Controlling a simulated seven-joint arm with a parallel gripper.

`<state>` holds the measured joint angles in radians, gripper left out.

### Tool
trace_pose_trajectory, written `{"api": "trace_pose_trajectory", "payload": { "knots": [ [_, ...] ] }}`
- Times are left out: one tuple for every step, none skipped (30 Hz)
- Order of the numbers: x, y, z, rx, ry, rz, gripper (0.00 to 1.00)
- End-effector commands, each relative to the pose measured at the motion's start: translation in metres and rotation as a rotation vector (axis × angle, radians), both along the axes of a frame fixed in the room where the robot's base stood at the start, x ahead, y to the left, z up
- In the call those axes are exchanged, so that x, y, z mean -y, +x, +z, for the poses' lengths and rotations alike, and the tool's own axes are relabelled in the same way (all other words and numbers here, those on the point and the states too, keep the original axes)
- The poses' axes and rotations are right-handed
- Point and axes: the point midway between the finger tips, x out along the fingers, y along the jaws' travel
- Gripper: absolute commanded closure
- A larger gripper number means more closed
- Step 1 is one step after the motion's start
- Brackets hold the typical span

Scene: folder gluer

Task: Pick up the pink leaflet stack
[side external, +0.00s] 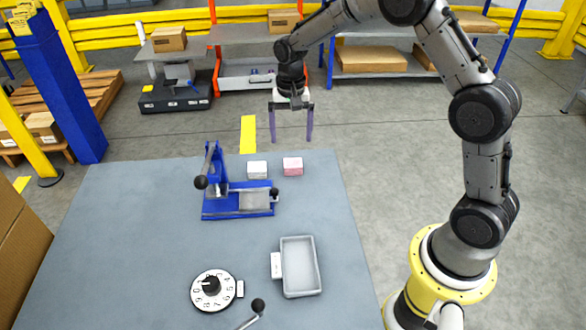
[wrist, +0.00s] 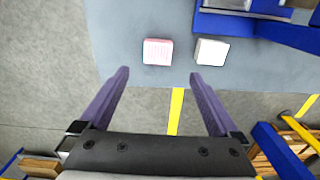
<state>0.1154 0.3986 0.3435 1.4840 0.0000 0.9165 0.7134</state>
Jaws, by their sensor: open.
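The pink leaflet stack (side external: 292,166) is a small pink and white block on the grey-blue table, near its far edge. It also shows in the wrist view (wrist: 158,52), ahead of the fingertips and a little left of the middle between them. My gripper (side external: 291,138) hangs with its purple fingers pointing down, above and beyond the far table edge. The fingers are wide apart with nothing between them, as the wrist view (wrist: 159,75) also shows. The gripper is apart from the stack.
A white stack (side external: 257,169) stands just left of the pink one. A blue lever press (side external: 238,200) is close by on the left. A grey tray (side external: 318,265) and a numbered dial (side external: 212,290) are nearer the front. The table right of the pink stack is clear.

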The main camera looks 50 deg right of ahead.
Motion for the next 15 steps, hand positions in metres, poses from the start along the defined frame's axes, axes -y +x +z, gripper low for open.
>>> {"api": "trace_pose_trajectory", "payload": {
  "knots": [
    [0.000, -0.001, -0.010, -0.004, 0.000, 0.000, 0.03],
    [0.000, -0.001, -0.015, -0.004, 0.000, 0.000, 0.03],
    [0.000, -0.001, -0.020, -0.003, 0.000, 0.000, 0.03],
    [0.000, -0.001, -0.024, -0.003, 0.000, 0.000, 0.03],
    [0.000, -0.001, -0.027, -0.003, 0.000, 0.000, 0.03],
    [0.000, -0.001, -0.030, -0.001, 0.000, 0.001, 0.03],
    [0.000, -0.001, -0.032, -0.001, 0.000, 0.001, 0.03],
    [0.000, -0.001, -0.033, -0.001, 0.000, 0.001, 0.03],
    [0.000, -0.001, -0.035, -0.001, 0.000, 0.001, 0.03],
    [0.000, -0.001, -0.037, -0.001, 0.000, 0.001, 0.03],
    [0.000, -0.002, -0.039, -0.001, 0.000, 0.001, 0.03],
    [0.000, -0.002, -0.043, -0.001, 0.000, 0.001, 0.03],
    [0.000, -0.003, -0.046, -0.003, 0.000, 0.001, 0.03],
    [0.000, -0.004, -0.051, -0.003, 0.000, 0.000, 0.03],
    [0.000, -0.005, -0.057, -0.003, 0.000, 0.000, 0.03]
  ]
}}
